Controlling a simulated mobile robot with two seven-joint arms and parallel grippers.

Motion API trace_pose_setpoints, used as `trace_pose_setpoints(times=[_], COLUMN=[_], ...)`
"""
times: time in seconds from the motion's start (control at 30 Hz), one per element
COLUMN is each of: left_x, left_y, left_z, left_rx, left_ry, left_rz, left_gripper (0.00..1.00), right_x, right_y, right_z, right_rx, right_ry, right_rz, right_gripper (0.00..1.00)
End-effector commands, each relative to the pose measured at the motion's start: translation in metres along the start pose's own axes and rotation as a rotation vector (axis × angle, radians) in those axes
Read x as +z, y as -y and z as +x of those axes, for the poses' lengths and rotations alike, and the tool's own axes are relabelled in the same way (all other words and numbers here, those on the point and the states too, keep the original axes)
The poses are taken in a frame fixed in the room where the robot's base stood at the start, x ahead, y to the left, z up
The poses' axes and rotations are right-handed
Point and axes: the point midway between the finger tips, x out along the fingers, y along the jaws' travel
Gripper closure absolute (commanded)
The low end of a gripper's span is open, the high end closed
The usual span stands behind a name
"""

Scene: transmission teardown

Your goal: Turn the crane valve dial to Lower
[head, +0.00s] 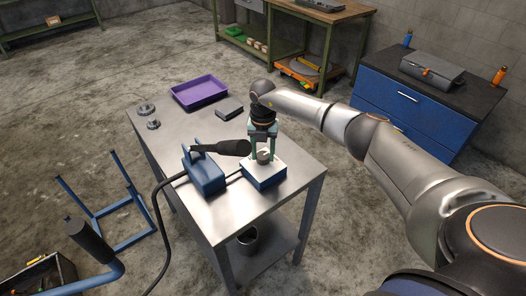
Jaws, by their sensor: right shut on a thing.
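The crane valve is a blue box with a white top (254,170) on the front right part of the steel table. A small grey dial (264,156) stands on its top. My right gripper (265,154) points down over the box, shut on the dial with a green finger on each side. The fingers partly hide the dial. The dial's pointer and any labels are too small to read. My left gripper is out of view.
A blue pump block (206,174) with a black-gripped lever stands just left of the valve, with a black hose. The steel table (228,209) also holds a purple tray (200,91), a dark box (229,107) and metal gears (147,109). A blue cabinet (405,112) stands right.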

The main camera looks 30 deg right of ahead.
Motion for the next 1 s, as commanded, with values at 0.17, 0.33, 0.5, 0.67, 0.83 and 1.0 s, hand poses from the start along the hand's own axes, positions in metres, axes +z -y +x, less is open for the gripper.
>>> trace_pose_setpoints(times=[0.17,0.33,0.5,0.67,0.83,1.0], left_x=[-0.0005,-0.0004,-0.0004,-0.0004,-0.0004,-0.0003], left_y=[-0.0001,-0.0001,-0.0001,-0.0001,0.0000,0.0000], left_z=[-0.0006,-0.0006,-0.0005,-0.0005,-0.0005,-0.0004], left_rx=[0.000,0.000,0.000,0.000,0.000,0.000], left_ry=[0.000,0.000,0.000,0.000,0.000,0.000], left_rz=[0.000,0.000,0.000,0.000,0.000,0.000], left_gripper=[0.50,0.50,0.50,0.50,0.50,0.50], right_x=[0.0012,0.0013,0.0014,0.0009,0.0006,0.0005], right_y=[-0.0003,-0.0003,-0.0003,-0.0002,0.0000,-0.0001], right_z=[-0.0015,-0.0014,-0.0014,-0.0009,-0.0004,-0.0017], right_rx=[0.002,0.002,0.002,0.002,0.001,0.001], right_ry=[0.003,0.003,0.004,0.002,0.001,0.001], right_rz=[0.014,0.015,0.015,0.013,0.012,0.012], right_gripper=[1.00,1.00,0.44,0.26,0.18,0.18])
